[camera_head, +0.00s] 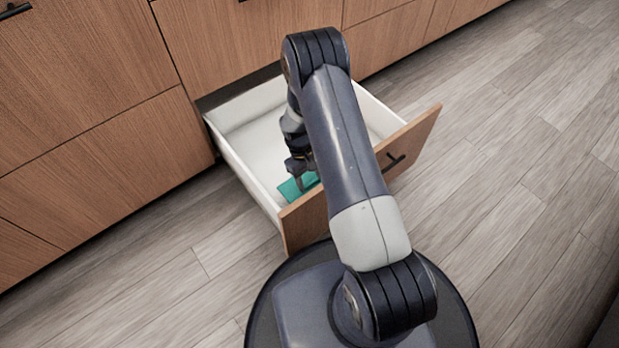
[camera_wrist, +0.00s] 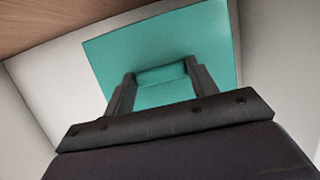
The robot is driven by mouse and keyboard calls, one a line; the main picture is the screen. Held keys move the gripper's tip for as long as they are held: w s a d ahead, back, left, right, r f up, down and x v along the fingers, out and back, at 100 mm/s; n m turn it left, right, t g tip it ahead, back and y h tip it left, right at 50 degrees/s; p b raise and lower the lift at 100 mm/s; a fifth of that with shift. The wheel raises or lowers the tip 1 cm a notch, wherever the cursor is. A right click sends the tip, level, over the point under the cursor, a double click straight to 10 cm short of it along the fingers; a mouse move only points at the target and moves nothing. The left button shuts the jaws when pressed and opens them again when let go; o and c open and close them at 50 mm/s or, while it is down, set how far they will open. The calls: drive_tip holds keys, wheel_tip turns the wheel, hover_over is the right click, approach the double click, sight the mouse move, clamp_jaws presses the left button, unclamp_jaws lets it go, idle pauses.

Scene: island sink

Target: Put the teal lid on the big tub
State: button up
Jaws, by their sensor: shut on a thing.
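The teal lid (camera_head: 289,188) lies in the open drawer, near the drawer's front panel. In the wrist view the lid (camera_wrist: 120,62) is a flat teal rectangle with a raised grip in its middle. My gripper (camera_head: 304,183) reaches down into the drawer at the lid, partly hidden by my arm. In the wrist view my gripper (camera_wrist: 165,82) has its two dark fingers on either side of the lid's raised part, shut on it. I cannot tell whether the lid touches the drawer floor. The big tub is not in view.
The white drawer (camera_head: 237,165) is pulled out from the wooden cabinets (camera_head: 90,110), its front panel (camera_head: 420,132) standing between my base and the lid. Its side walls surround my gripper. The wood floor (camera_head: 530,200) to the right is clear.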

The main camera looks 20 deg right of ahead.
idle(0.4)
drive_tip(key=o, duration=1.5)
drive_tip(key=shift+f, duration=0.1)
drive_tip(key=shift+r+p, duration=2.2)
drive_tip(key=shift+r, duration=1.35)
drive_tip(key=shift+f, duration=0.15)
drive_tip(key=shift+f+b, duration=2.25)
drive_tip(key=shift+f, duration=1.1)
